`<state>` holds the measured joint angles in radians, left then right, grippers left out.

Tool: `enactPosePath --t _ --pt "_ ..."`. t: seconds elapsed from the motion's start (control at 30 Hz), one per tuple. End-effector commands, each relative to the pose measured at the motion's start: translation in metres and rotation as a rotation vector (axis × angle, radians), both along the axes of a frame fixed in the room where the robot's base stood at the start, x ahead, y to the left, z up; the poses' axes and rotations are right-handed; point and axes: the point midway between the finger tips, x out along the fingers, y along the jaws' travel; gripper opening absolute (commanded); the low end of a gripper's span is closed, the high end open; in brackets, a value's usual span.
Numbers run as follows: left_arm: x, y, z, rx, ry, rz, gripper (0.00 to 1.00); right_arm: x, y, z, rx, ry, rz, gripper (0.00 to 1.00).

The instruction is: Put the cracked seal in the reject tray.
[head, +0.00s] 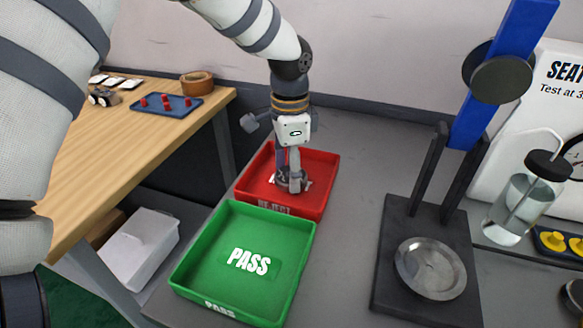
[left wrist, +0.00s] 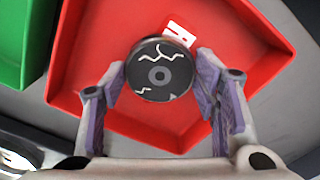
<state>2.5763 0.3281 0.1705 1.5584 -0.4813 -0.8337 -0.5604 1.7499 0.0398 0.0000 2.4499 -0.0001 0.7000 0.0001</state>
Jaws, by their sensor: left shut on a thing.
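Whether the seal touches the tray floor cannot be told. The red tray also fills much of the left wrist view (left wrist: 240,40). My right gripper is not in view.
A green PASS tray (head: 245,285) stands directly in front of the red tray and is empty. To the right are a black stand with a metal dish (head: 430,268), a blue bar (head: 500,70) and a glass bottle (head: 515,205). A wooden table (head: 140,150) stands at left.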

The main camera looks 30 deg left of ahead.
Motion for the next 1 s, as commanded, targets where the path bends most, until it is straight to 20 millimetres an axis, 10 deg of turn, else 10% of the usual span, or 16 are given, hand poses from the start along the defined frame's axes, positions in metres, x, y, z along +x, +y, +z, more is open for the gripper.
enactPosePath --t 0.23,0.27,0.33,0.67,1.0 --pt "0.0 0.0 -0.001 0.0 -0.003 0.0 0.1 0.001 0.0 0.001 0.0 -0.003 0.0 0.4" --pt "0.0 0.0 -0.001 0.0 -0.001 0.0 0.62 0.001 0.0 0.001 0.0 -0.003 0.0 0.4" --pt "0.0 0.0 -0.001 0.0 -0.001 0.0 0.75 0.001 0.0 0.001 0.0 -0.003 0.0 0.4" --pt "0.0 0.0 0.001 0.0 -0.003 0.0 0.75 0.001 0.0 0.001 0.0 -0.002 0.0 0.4" --pt "0.001 0.0 0.085 0.0 -0.008 0.0 0.75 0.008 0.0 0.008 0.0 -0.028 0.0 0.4"
